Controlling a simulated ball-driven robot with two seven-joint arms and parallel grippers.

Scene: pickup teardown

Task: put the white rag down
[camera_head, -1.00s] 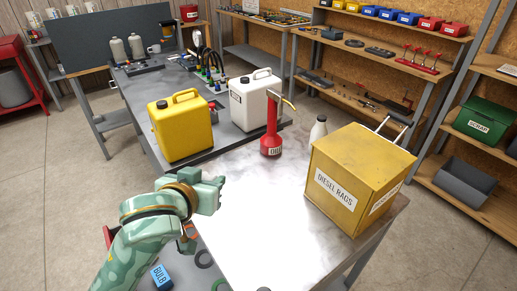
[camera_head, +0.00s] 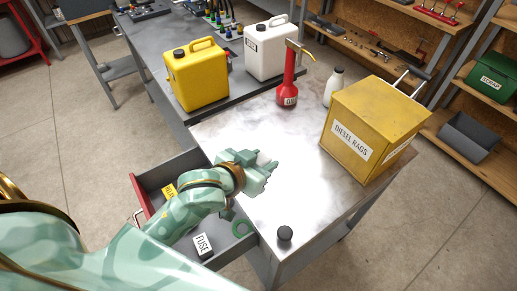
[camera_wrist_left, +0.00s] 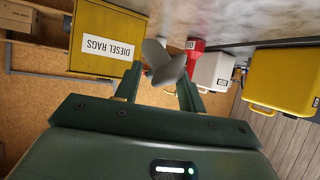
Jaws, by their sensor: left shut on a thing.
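My left gripper (camera_head: 262,172) is over the bright metal bench top (camera_head: 295,150), near its left edge. In the left wrist view, a crumpled pale rag (camera_wrist_left: 163,64) sits between its fingers, and the gripper is shut on it. In the head view the rag is mostly hidden by the fingers. I cannot tell whether it touches the bench top. My right gripper is not in view.
A yellow box labelled diesel rags (camera_head: 349,140) stands at the bench's right. A red oil can (camera_head: 287,90), a white bottle (camera_head: 333,88) and two jerrycans are behind. An open drawer (camera_head: 150,196) is at left, and a black knob-like piece (camera_head: 284,233) is on the near bench.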

